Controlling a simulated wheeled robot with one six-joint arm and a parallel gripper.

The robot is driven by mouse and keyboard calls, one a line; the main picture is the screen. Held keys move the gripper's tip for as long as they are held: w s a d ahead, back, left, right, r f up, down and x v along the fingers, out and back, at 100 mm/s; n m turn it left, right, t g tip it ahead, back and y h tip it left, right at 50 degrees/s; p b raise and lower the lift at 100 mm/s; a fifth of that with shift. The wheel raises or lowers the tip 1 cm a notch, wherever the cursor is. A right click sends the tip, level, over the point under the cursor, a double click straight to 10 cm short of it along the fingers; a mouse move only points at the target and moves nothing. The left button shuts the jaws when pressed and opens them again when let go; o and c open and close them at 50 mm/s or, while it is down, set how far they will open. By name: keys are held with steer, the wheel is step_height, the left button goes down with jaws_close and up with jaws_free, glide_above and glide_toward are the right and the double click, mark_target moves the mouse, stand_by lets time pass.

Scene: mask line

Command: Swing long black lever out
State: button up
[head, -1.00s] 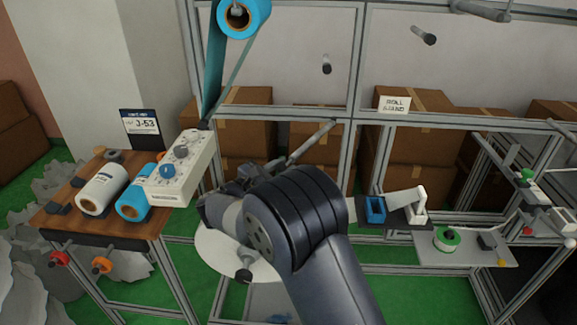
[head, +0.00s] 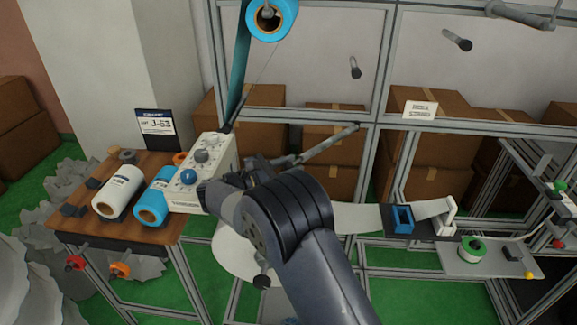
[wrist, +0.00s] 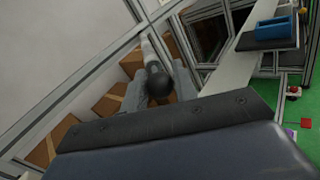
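A long grey bar (head: 325,144) reaches up and right from beside my gripper in the head view. A round black knob (wrist: 160,86) at the near end of a pale bar (wrist: 150,48) shows in the wrist view. I cannot tell for sure whether this is the long black lever. My gripper (wrist: 157,92) has a grey finger on each side of the knob; whether they press on it is unclear. In the head view my own wrist and arm hide most of the gripper.
A white control box (head: 205,190) with knobs stands close left of my gripper. A blue roll (head: 272,16) hangs above with a teal strip (head: 238,65). A wooden table (head: 170,225) holds rolls at left. The metal frame (head: 383,110) stands behind.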

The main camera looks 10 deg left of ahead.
steer(key=o, duration=0.4)
steer(key=shift+c, duration=0.2)
steer(key=b+v, duration=0.1)
steer(key=v, duration=0.9)
steer(key=shift+s+a, duration=0.25)
steer(key=shift+c, duration=0.4)
